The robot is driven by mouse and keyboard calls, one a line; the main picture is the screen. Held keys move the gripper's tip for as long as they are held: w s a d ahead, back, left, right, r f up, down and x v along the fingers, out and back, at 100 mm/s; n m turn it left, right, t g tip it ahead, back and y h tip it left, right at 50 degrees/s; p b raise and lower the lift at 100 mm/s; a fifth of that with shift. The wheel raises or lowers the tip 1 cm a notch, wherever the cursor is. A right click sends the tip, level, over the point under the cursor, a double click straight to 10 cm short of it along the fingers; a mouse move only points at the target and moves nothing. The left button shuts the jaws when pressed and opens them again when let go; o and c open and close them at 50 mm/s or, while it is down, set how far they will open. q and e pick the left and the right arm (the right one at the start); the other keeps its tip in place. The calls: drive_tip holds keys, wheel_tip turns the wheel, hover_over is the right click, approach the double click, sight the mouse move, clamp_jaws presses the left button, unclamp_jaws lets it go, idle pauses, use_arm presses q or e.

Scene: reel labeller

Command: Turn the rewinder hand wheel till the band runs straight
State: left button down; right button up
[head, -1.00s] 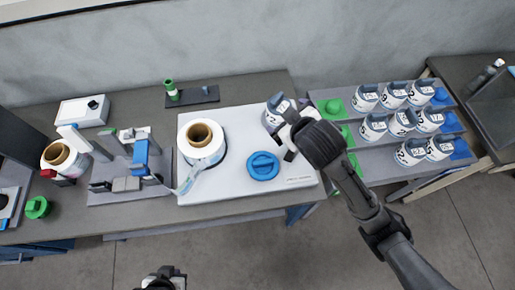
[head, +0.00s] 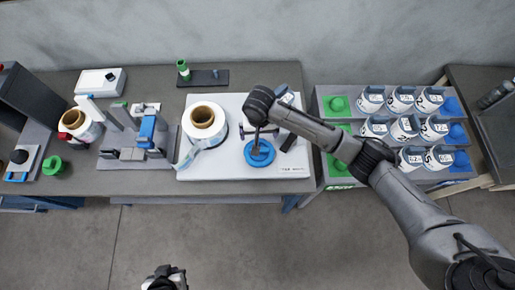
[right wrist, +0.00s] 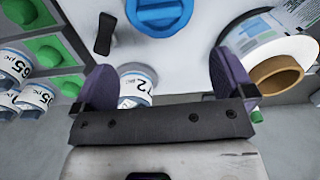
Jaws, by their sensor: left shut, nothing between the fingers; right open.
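The blue hand wheel (head: 259,153) lies on the white rewinder plate (head: 225,172); its crossbar shows at the top of the right wrist view (right wrist: 160,14). The large white reel (head: 203,122) stands left of it, with a pale band (head: 187,158) running off its lower left side; I cannot tell whether it runs straight. My right gripper (right wrist: 162,80) is open and empty above the plate, near the wheel; in the head view my arm largely hides it. My left gripper (head: 166,277) is shut and empty at the bottom edge, away from the bench.
A black lever (head: 288,142) stands on the plate right of the wheel. The labelling device (head: 140,140) with a blue part stands left. The floor in front is clear.

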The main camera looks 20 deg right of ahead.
drive_tip(key=shift+m, duration=0.4)
wheel_tip(320, 180, down, 12)
drive_tip(key=shift+f, duration=0.9)
